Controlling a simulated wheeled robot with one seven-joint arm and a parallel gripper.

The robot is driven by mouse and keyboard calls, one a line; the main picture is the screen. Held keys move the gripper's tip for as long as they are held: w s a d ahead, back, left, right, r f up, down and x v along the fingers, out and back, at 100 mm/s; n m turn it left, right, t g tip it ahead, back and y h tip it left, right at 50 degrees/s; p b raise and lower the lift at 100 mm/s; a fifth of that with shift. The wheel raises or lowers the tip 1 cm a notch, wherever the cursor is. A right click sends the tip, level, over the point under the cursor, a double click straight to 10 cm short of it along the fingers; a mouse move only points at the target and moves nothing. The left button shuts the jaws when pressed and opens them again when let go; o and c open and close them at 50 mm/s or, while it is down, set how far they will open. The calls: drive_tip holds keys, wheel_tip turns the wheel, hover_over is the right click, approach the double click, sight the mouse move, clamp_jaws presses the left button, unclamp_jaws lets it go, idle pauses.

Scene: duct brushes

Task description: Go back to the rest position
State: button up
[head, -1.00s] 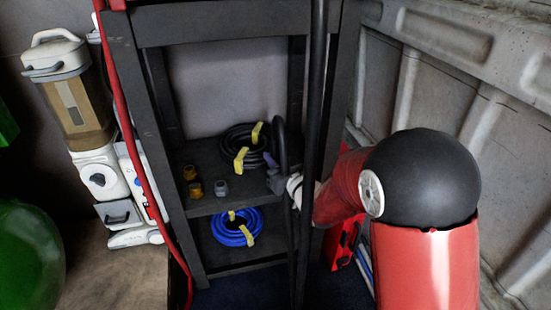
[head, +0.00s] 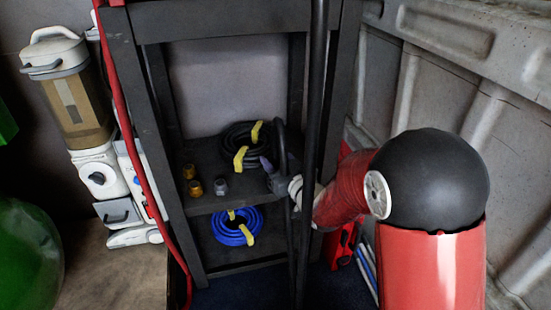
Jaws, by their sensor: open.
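My gripper (head: 268,168) is at the right side of the shelf rack, just above the middle shelf (head: 200,207). It is open, and I see nothing held in it. A small purple piece (head: 265,162) shows at its tip; I cannot tell what it is. The black hanging hoses partly hide my wrist. My red arm reaches in from the right. A coiled black hose (head: 238,137) with yellow ties lies on the middle shelf, behind and left of my gripper.
Brass fittings (head: 195,188) and a grey fitting (head: 220,186) stand on the middle shelf. A blue coil (head: 236,227) lies on the lower shelf. Black hoses (head: 308,120) hang before the rack. A white-and-brown machine (head: 85,110) stands left, and a ribbed wall (head: 450,95) bounds the right.

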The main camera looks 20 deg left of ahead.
drive_tip(key=s+d+r+m+h+p, duration=0.3)
drive_tip(key=d+r+h, duration=0.2)
drive_tip(key=d, duration=0.7)
drive_tip(key=s+d+r+m+h+p, duration=0.25)
drive_tip(key=d+r+h, duration=0.25)
drive_tip(key=d, duration=0.6)
drive_tip(key=s+d+r+m+g+h+p, duration=0.1)
drive_tip(key=s+d, duration=0.4)
drive_tip(key=s, duration=0.6)
drive_tip(key=s+d+r+m+g+h+p, duration=0.2)
drive_tip(key=s+d+g, duration=0.3)
drive_tip(key=s, duration=0.6)
drive_tip(key=shift+d+r+m+g+p, duration=0.2)
drive_tip(key=shift+r+m+g+p, duration=0.1)
drive_tip(key=shift+r+m+p, duration=0.25)
